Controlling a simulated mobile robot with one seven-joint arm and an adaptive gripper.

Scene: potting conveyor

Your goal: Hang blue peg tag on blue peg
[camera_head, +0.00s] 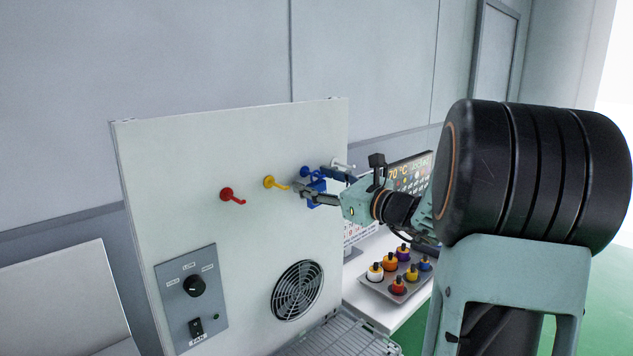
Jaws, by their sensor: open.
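A row of coloured pegs sticks out of the white panel. The blue peg (305,171) is right of the yellow peg (273,182). A blue tag (315,187) is at the blue peg, upright, partly covered by my gripper's fingers. I cannot tell whether the tag's hole is around the peg or only beside it. My gripper (318,186) is open, with its fingers around or just beside the tag. The small size and overlap hide any contact between fingers and tag.
A red peg (229,195) and a white peg (342,164) flank the row. Below are a knob plate (193,318) and a round fan grille (298,290). A grey tray (373,288) with several coloured bottles and a display screen (410,172) stand right of the panel.

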